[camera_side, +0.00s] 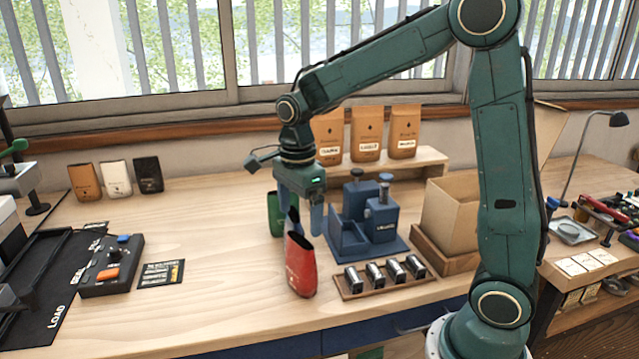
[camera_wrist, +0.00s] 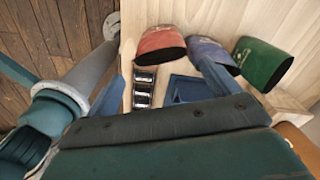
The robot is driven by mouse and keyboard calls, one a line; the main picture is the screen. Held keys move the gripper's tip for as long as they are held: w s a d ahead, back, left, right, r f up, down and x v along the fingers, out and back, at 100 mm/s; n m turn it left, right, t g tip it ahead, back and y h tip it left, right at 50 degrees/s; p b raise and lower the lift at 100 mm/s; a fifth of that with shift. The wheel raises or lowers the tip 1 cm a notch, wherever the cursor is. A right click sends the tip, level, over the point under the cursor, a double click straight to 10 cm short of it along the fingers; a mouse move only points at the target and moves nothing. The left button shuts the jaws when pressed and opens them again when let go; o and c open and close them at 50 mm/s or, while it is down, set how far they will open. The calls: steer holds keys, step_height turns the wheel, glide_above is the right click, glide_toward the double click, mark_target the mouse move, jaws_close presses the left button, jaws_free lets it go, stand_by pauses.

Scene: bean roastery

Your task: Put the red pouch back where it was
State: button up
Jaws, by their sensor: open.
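The red pouch (camera_side: 300,268) stands upright on the wooden table, nearest the front of a row of pouches. It also shows in the wrist view (camera_wrist: 158,40), with its dark open top facing the camera. A blue pouch (camera_wrist: 207,48) is beside it, mostly hidden in the side view. A green pouch (camera_side: 274,212) stands farther back and shows in the wrist view (camera_wrist: 258,65). My gripper (camera_side: 301,222) is open and empty, pointing down above and behind the red pouch. In the wrist view one finger overlaps the blue pouch; whether it touches is unclear.
A rack of small metal cups (camera_side: 352,293) and a blue machine (camera_side: 345,235) stand right of the pouches. A cardboard box (camera_side: 450,215) is farther right. A button box (camera_side: 112,265) and a dark card (camera_side: 161,273) lie left. The table between card and pouches is clear.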

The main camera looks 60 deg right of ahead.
stand_by(0.4)
steer(key=shift+s+a+r+n, duration=0.1)
steer(key=shift+s+r+n, duration=0.3)
steer(key=shift+r+n, duration=0.15)
steer(key=s+a+r+n+t, duration=0.1)
steer(key=s+r+n+t, duration=0.1)
steer(key=s+n, duration=0.7)
steer(key=s+a+r+n+t, duration=0.2)
steer(key=s+r+n, duration=0.3)
steer(key=s+n, duration=0.4)
steer(key=shift+s+n+t, duration=0.25)
steer(key=shift+n+t, duration=0.55)
steer(key=shift+n, duration=0.85)
